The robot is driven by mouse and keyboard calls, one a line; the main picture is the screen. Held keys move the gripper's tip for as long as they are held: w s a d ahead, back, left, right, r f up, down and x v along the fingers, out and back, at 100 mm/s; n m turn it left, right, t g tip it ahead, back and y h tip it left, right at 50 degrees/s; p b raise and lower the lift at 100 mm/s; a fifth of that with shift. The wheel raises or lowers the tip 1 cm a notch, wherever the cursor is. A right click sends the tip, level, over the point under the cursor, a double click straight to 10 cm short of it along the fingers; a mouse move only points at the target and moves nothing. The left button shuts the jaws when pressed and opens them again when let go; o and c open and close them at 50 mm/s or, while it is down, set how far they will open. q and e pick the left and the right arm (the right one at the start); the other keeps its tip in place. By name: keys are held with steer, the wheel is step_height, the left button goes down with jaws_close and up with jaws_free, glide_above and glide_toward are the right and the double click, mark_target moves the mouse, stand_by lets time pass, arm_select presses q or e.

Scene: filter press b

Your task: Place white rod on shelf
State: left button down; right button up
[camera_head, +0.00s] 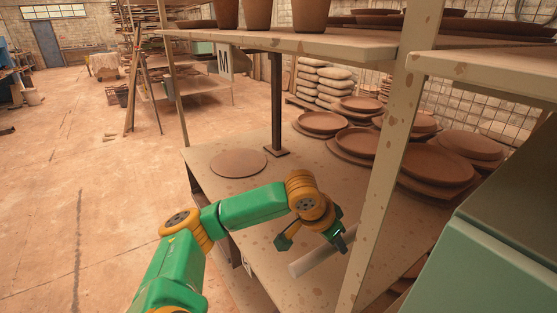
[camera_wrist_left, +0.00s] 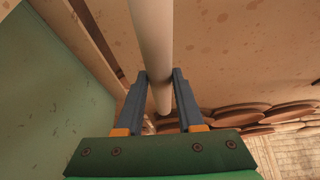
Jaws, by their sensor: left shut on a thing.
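The white rod (camera_head: 312,257) is held over the front part of the shelf board (camera_head: 215,158) in the head view. It lies at a slant, its near end pointing down-left and its far end passing toward the shelf post. My left gripper (camera_head: 312,240) is shut on the rod. In the left wrist view the rod (camera_wrist_left: 153,40) runs between the two fingers of my left gripper (camera_wrist_left: 160,82), touching them near their tips. I cannot tell whether the rod touches the board. My right gripper is not in view.
A pale upright post (camera_head: 385,165) stands just right of my left gripper. Stacked clay plates (camera_head: 436,166) fill the back right of the shelf. A flat round disc (camera_head: 238,163) lies at the left. An upper shelf (camera_head: 290,46) with pots hangs above.

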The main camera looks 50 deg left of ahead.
arm_select(q)
steer(key=shift+w+a+f, duration=0.25)
steer(key=shift+w+f, duration=0.1)
steer(key=shift+f, duration=0.15)
steer(key=shift+w+a+f, duration=0.25)
steer(key=shift+w+f, duration=0.1)
steer(key=shift+f, duration=0.15)
glide_above(332, 273)
steer(key=s, duration=0.2)
steer(key=f, duration=0.4)
steer(key=shift+d+f, duration=0.15)
steer(key=shift+d, duration=0.05)
step_height(332, 273, down, 3)
steer(key=shift+a+f+b, duration=0.15)
steer(key=shift+f+b, duration=0.05)
steer(key=shift+b, duration=0.1)
steer(key=shift+w+a+f, duration=0.15)
steer(key=shift+w+f, duration=0.15)
steer(key=shift+f, duration=0.05)
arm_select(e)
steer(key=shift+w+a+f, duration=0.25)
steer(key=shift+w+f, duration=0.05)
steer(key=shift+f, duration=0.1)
arm_select(q)
steer(key=shift+s, duration=0.15)
steer(key=c, duration=0.5)
jaws_free()
steer(key=shift+c, duration=0.2)
